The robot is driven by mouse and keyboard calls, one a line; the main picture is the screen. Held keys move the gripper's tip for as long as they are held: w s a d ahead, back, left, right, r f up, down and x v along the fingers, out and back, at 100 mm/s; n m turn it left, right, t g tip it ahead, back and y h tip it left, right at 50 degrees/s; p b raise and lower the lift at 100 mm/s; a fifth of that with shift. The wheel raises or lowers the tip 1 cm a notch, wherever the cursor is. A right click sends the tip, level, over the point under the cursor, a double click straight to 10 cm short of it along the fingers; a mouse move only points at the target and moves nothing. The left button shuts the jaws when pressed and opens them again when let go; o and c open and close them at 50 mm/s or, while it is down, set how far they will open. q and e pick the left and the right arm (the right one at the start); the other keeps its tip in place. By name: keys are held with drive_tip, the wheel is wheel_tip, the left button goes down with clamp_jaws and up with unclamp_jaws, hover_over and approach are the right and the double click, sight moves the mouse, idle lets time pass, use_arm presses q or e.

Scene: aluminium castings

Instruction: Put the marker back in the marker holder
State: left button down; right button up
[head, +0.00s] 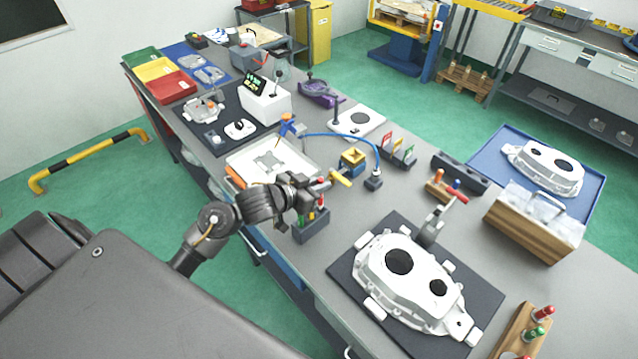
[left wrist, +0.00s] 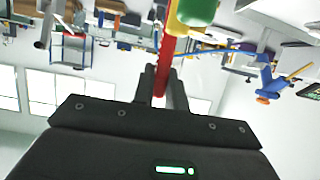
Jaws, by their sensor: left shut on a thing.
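My left gripper (head: 312,188) is shut on a thin red piece (left wrist: 166,62), which looks like the marker; it stands between the fingers in the left wrist view. A yellow and a green piece (left wrist: 196,12) show just beyond it at the top of that view; I cannot tell whether they touch it. In the head view the gripper is above a small dark box (head: 312,230) at the bench's near edge, which shows red and green pieces at its top. This box may be the marker holder; the gripper partly hides it. My right gripper is not in view.
A yellow handle (head: 341,179) is close right of the gripper. A white tray (head: 302,163) lies behind it. A white casting (head: 405,280) on a dark mat fills the near right. A wooden rack (head: 512,343) with coloured handles stands at the bottom right.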

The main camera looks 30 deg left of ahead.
sight(319, 206)
use_arm(q)
drive_tip(key=shift+f+b, duration=1.45)
drive_tip(key=shift+f, duration=0.95)
drive_tip(key=shift+r, duration=0.25)
drive_tip(key=shift+r+p, duration=2.3)
drive_tip(key=shift+p, duration=0.55)
drive_tip(key=shift+p, duration=0.95)
drive_tip(key=shift+f+b, duration=1.3)
drive_tip(key=shift+f, duration=0.9)
